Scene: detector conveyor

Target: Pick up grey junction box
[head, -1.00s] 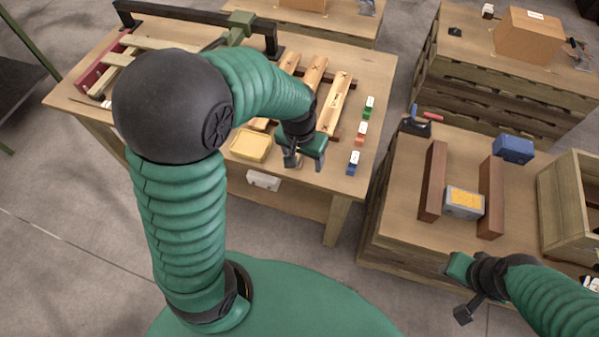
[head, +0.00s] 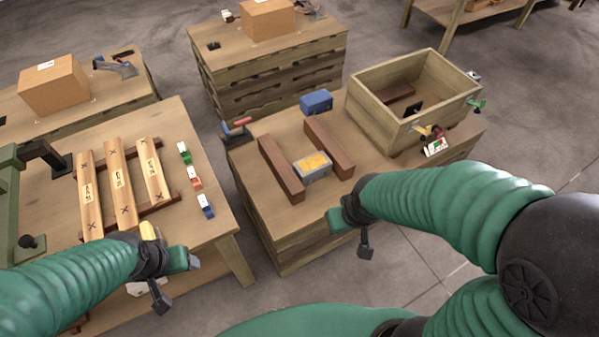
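A grey box with a yellow top (head: 313,168), which appears to be the grey junction box, lies on the right-hand pallet table (head: 240,165) between two brown bars. My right gripper (head: 352,236) is open and empty, in front of that table's near edge and apart from the box. My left gripper (head: 178,280) is open and looks empty, near the front edge of the left table (head: 215,213), well away from the box.
Brown bars (head: 281,168) and (head: 329,147) flank the box closely. A blue box (head: 316,101) stands behind, and a wooden crate (head: 370,110) stands to the right. A floor gap separates the tables.

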